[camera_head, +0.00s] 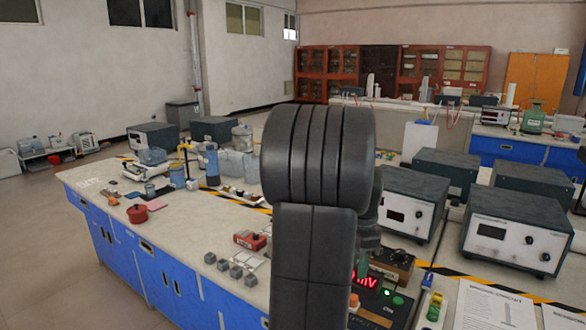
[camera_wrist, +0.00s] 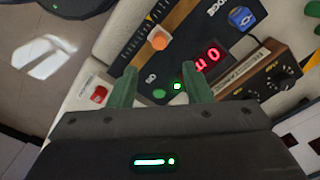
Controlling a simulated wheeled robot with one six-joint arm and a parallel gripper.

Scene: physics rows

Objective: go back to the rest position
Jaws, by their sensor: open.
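My gripper (camera_wrist: 159,69) is open in the wrist view, its two green fingers apart with nothing between them. Beyond the fingers is a dark instrument panel (camera_wrist: 205,28) with a red lit display, a green lit button and an orange knob. Whether the fingertips touch the panel I cannot tell. In the head view my arm fills the middle and hides most of my gripper. The same instrument (camera_head: 378,302) shows there beside the lower arm, partly covered by it.
The bench (camera_head: 205,225) has blue cabinets below and crowded equipment on top. Grey power units (camera_head: 412,200) stand on the right. A red pot (camera_head: 137,214) and several small grey blocks (camera_head: 236,270) sit left of my arm. Open floor (camera_head: 40,235) lies at the far left.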

